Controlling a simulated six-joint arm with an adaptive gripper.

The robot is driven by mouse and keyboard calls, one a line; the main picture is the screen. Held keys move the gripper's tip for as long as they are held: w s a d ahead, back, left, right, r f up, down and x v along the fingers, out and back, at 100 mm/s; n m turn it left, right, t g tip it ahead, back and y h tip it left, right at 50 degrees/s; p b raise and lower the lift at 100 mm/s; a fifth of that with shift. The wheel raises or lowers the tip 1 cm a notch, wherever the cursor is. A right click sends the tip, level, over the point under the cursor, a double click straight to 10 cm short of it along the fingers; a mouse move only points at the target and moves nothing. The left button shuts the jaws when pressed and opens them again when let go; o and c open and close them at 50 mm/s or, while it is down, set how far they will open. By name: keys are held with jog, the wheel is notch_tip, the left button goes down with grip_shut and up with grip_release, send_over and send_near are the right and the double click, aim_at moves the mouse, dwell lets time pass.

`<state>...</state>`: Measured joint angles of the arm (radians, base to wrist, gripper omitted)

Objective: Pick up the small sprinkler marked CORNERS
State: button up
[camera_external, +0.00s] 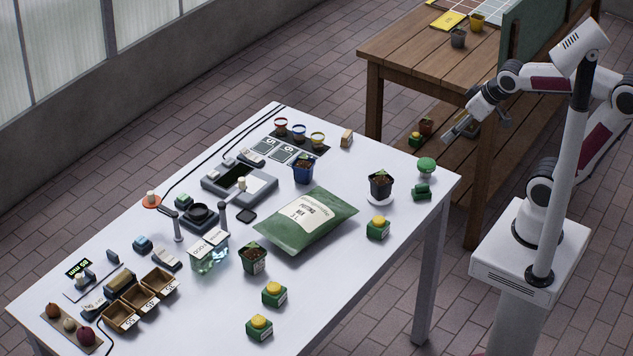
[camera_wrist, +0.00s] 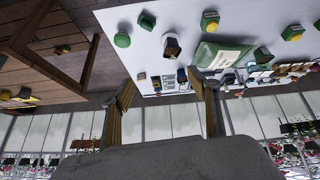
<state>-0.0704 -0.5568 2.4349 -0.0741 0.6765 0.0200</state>
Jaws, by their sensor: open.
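Several small green blocks with yellow domed tops, which look like the sprinklers, stand on the white table: one near the right edge (camera_external: 377,228), and two at the front, one (camera_external: 274,293) behind the other (camera_external: 259,327). Their labels are too small to read, so I cannot tell which is marked CORNERS. Two yellow-topped ones also show in the wrist view, one at the top (camera_wrist: 209,21) and one at the right (camera_wrist: 292,32). My gripper (camera_external: 459,128) is open and empty, in the air beyond the table's far right corner, apart from everything. Its two fingers (camera_wrist: 163,98) show in the wrist view.
A green potting-mix bag (camera_external: 306,222) lies mid-table, with potted plants (camera_external: 381,184) and (camera_external: 254,258) around it. A green round-topped object (camera_external: 426,165) is at the right corner. Trays, devices and wooden boxes (camera_external: 158,282) crowd the left. A wooden bench (camera_external: 425,50) stands behind. The table's front right is mostly clear.

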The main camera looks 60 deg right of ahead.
jog(key=w+a+f+n+t+y, duration=0.15)
jog(key=w+a, duration=0.25)
jog(key=w, duration=0.4)
jog(key=w+a+n+t, duration=0.1)
jog(key=w+a+n, duration=0.1)
jog(key=w+a, duration=0.5)
jog(key=w+a+f+n+y, duration=0.3)
jog(key=w+a+f+y, duration=0.15)
jog(key=w+a, duration=0.6)
jog(key=n+g+y, duration=0.4)
jog(key=n+y, duration=0.2)
jog(key=y, duration=0.2)
send_near(274, 293)
jog(key=shift+w+a+f, duration=0.1)
jog(key=shift+w+a, duration=0.25)
jog(key=shift+w, duration=0.4)
jog(key=shift+x, duration=1.25)
jog(key=shift+w+a, duration=0.1)
jog(key=shift+a, duration=0.05)
